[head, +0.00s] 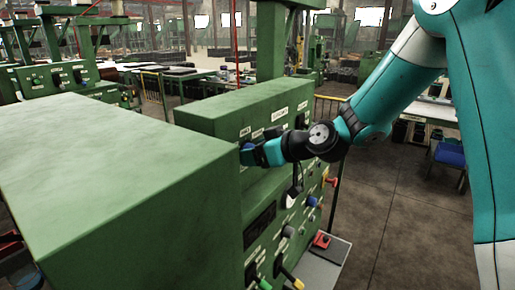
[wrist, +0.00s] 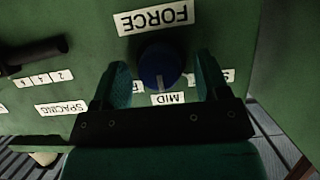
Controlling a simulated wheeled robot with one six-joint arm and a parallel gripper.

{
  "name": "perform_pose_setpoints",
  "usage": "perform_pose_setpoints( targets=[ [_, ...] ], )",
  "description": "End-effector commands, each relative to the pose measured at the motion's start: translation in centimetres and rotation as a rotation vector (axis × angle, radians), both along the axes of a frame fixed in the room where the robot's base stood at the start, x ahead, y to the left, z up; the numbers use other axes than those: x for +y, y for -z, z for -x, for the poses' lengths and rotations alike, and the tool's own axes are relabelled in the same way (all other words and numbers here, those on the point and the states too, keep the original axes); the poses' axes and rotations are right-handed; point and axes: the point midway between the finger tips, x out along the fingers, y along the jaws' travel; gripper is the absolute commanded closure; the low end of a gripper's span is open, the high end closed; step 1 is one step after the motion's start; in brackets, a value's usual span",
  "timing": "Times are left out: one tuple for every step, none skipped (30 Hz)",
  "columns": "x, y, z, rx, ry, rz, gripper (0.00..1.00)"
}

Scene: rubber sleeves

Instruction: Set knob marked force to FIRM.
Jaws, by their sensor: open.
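The force knob (wrist: 160,65) is round and dark blue, on a green panel just below the FORCE label (wrist: 153,17) in the wrist view. A pale mark on its lower edge points toward the MID label (wrist: 167,99). Labels on either side of MID are partly hidden by my fingers; I cannot read them fully. My gripper (wrist: 162,70) is open, with one finger on each side of the knob. Small gaps show beside the knob; contact is not visible. In the head view my gripper (head: 259,153) is at the panel face, largely covering the knob.
A black lever (wrist: 35,53) and the SPACING label (wrist: 62,107) are left of the knob in the wrist view. In the head view, a large green housing (head: 120,175) stands left of my gripper. Lower controls include a red-topped box (head: 321,240). Open floor lies right.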

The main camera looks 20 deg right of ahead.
Motion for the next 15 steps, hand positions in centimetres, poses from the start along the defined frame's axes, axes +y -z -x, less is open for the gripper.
perform_pose_setpoints(
  targets=[
    [-0.01, 0.02, -0.01, 0.0, 0.0, 0.0, 0.32],
    [-0.02, 0.03, 0.0, 0.0, 0.0, 0.0, 0.32],
    [-0.03, 0.02, 0.0, 0.0, 0.0, 0.0, 0.32],
    [-0.03, 0.02, 0.01, 0.0, 0.0, 0.0, 0.32],
    [-0.03, 0.02, 0.01, 0.0, 0.0, 0.0, 0.34],
    [-0.04, 0.02, 0.02, 0.001, 0.0, -0.001, 0.43],
    [-0.04, 0.02, 0.02, 0.001, 0.0, -0.001, 0.5],
    [-0.03, 0.02, 0.03, 0.001, 0.0, -0.001, 0.57],
    [-0.03, 0.01, 0.02, 0.001, 0.0, -0.001, 0.66],
    [-0.04, 0.0, 0.02, 0.001, 0.0, -0.001, 0.73],
    [-0.04, 0.0, 0.02, 0.001, 0.0, -0.001, 0.8],
    [-0.04, 0.0, 0.02, 0.001, 0.0, -0.001, 0.81],
    [-0.04, 0.0, 0.02, 0.001, 0.0, -0.001, 0.81],
    [-0.04, 0.0, 0.02, 0.001, 0.0, -0.001, 0.81],
    [-0.05, 0.01, 0.02, 0.001, 0.001, -0.001, 0.81]
  ],
)
